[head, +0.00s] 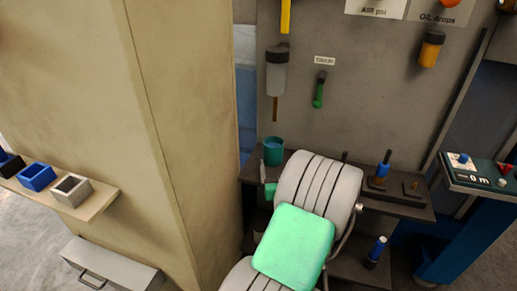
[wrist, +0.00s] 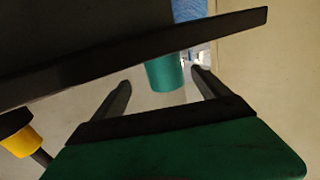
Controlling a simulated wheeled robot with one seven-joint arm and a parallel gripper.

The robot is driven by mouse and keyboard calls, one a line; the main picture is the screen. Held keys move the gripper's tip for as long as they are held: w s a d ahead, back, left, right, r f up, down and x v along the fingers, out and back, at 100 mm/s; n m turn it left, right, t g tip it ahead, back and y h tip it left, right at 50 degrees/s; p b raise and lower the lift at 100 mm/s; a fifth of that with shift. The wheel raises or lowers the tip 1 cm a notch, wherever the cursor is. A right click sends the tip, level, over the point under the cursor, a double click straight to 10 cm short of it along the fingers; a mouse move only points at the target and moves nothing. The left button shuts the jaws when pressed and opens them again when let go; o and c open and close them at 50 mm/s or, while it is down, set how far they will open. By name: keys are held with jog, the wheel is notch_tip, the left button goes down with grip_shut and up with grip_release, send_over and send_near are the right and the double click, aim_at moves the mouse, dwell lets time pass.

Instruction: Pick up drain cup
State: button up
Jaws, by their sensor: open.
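In the wrist view the teal cup (wrist: 165,73) shows between and beyond the fingers of my gripper (wrist: 161,79). The fingers are apart with nothing held. A dark slanted edge crosses above this part of the cup. In the head view my arm hides most of the gripper. I cannot tell whether a finger touches the cup.
A tan pillar (head: 160,140) rises left of the shelf. A clear bowl with a dark cap (head: 276,72) hangs above the cup, with a green-handled valve (head: 318,92) to its right. A blue-topped bottle (head: 383,168) stands farther right on the shelf.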

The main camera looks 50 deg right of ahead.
aim_at(272, 144)
jog(key=p+x, duration=0.1)
jog(key=x, duration=0.1)
jog(key=shift+w+d+r, duration=0.1)
jog(key=shift+w+d, duration=0.15)
jog(key=shift+w, duration=0.05)
jog(key=p+x, duration=0.1)
jog(key=x, duration=0.2)
jog(key=p+x, duration=0.1)
jog(key=shift+w+a+r+p, duration=0.15)
jog(key=shift+w+p, duration=0.15)
jog(key=shift+w, duration=0.2)
jog(key=shift+w+d, duration=0.35)
jog(key=shift+d, duration=0.05)
jog(key=c, duration=1.7)
